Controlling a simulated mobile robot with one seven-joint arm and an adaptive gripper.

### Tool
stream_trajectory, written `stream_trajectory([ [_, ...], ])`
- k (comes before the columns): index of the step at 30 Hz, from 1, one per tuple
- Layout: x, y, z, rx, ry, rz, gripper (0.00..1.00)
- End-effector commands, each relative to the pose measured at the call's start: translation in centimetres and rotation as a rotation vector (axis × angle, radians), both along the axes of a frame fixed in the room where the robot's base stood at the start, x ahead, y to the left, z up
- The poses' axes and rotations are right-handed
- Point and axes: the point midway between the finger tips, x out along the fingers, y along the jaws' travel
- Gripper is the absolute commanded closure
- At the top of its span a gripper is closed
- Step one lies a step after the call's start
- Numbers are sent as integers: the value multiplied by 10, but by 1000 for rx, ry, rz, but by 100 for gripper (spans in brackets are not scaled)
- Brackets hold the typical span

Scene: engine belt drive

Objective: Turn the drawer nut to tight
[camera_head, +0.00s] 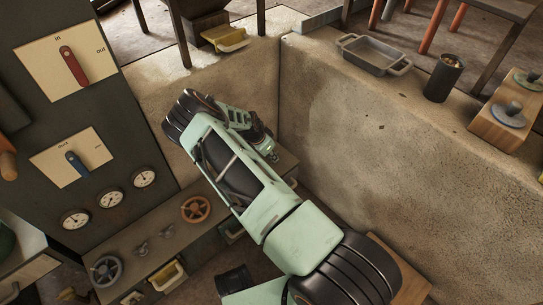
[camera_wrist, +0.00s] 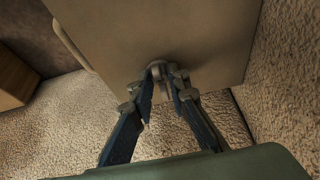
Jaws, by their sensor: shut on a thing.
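In the wrist view, the drawer nut (camera_wrist: 157,69) is a small, dull metal piece on the face of a beige-grey panel (camera_wrist: 205,40). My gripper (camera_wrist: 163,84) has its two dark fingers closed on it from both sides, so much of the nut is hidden. Its turned position cannot be read. In the head view, my gripper (camera_head: 269,153) is at the right end of the low bench, close to the concrete walls. The nut cannot be made out there.
The low bench (camera_head: 155,240) carries an orange handwheel (camera_head: 196,209) and a grey handwheel (camera_head: 105,270). A dark panel at left has a red lever (camera_head: 73,66), a blue lever (camera_head: 76,163) and gauges. A metal tray (camera_head: 373,54) and dark cup (camera_head: 443,78) stand on the right ledge.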

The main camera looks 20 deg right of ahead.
Motion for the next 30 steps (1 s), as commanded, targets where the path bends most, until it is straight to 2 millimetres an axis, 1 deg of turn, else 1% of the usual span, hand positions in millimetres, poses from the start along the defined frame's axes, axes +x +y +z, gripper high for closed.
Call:
stream_trajectory([
  [5, 1, 1, 0, 1, -3, 2, 100],
  [6, 1, 1, 0, 1, -3, 2, 80],
  [10, 1, 1, 0, 1, -2, 3, 67],
  [18, 0, 0, 0, 0, -1, 3, 67],
  [21, 0, 2, 4, 0, -1, 3, 67],
  [23, 0, 4, 10, 1, -2, 3, 67],
  [26, -2, 10, 24, 1, -3, 3, 67],
  [30, -6, 20, 50, 2, -3, 4, 67],
])
